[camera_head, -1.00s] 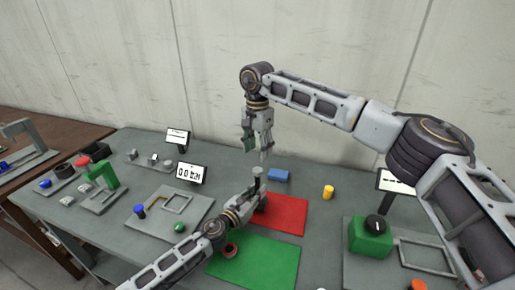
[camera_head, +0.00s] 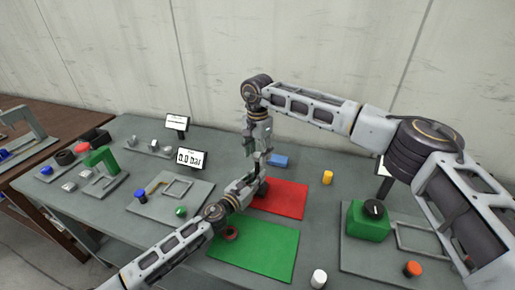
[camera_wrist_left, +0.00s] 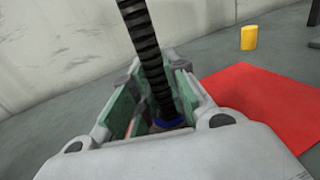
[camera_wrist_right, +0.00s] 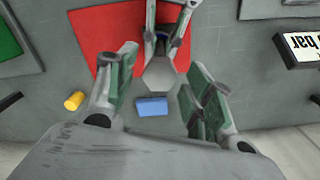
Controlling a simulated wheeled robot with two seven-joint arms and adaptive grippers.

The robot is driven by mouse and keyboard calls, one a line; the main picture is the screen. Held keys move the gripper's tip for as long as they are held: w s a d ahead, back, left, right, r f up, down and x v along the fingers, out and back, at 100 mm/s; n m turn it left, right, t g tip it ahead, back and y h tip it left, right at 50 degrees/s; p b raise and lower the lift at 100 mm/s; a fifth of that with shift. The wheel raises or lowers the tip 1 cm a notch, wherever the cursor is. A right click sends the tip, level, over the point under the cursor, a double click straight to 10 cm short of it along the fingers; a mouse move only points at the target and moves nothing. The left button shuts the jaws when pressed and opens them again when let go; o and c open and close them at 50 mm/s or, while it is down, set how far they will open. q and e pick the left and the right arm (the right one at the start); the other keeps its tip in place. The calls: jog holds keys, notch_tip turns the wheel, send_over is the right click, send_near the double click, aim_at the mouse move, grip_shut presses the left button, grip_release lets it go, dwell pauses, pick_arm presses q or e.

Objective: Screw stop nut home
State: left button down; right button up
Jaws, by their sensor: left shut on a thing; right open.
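A dark threaded rod (camera_wrist_left: 148,50) rises from a blue ring (camera_wrist_left: 166,124) between my left fingers. My left gripper (camera_head: 252,184) is shut on this screw jack, low down at the left edge of the red mat (camera_head: 283,200). A grey hexagonal piece (camera_wrist_right: 158,75) tops the screw. My right gripper (camera_wrist_right: 154,90) is open above it, pointing down. In the right wrist view its fingers stand either side of the hexagon, with gaps on both sides. The jack's body is mostly hidden by my left gripper. I cannot tell which part is the stop nut.
A red ring-like part (camera_head: 231,233) lies on the green mat (camera_head: 258,252). A blue block (camera_head: 279,160) and a yellow cylinder (camera_head: 327,177) stand behind the red mat. A display (camera_head: 192,159) reads 0.0 bar. A green box with a knob (camera_head: 368,220) stands at right.

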jog(key=shift+f, duration=0.1)
jog(key=c, duration=1.1)
